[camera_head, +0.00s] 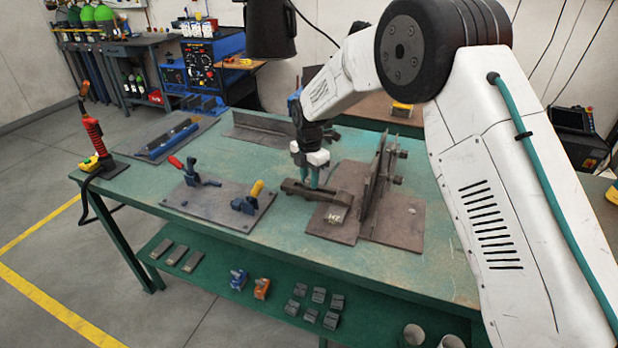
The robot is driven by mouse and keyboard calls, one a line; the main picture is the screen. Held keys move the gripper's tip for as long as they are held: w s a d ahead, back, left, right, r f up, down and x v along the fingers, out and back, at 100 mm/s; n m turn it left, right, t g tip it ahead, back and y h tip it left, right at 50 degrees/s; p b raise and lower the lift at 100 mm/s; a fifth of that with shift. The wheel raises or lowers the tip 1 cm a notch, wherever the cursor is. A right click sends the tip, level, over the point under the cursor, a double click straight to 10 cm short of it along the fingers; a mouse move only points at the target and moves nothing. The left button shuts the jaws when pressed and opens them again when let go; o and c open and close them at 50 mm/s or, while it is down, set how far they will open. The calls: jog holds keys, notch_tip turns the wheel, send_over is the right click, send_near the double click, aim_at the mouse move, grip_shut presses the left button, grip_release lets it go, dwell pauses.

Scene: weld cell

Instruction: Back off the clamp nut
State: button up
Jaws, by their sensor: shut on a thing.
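My gripper (313,186) points down with teal fingertips at the dark clamp bar (293,186) on the green table. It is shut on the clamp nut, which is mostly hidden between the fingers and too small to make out. The clamp bar lies over a brown steel base plate (318,226), and a small pale metal block (337,215) sits by its right front end. An upright plate fixture (375,180) with bolts on its right side stands just right of the bar.
A plate with toggle clamps, red-handled (176,163) and yellow-handled (257,188), lies left of the gripper. A steel angle (262,128) is behind. A red-handled torch (93,133) stands at the table's left corner. The lower shelf (215,280) holds small blocks. The front tabletop is clear.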

jog(key=shift+w+r+n, duration=0.15)
jog(key=shift+n, duration=0.65)
jog(key=o, duration=1)
notch_tip(320, 180, up, 8)
jog(key=shift+f, duration=0.15)
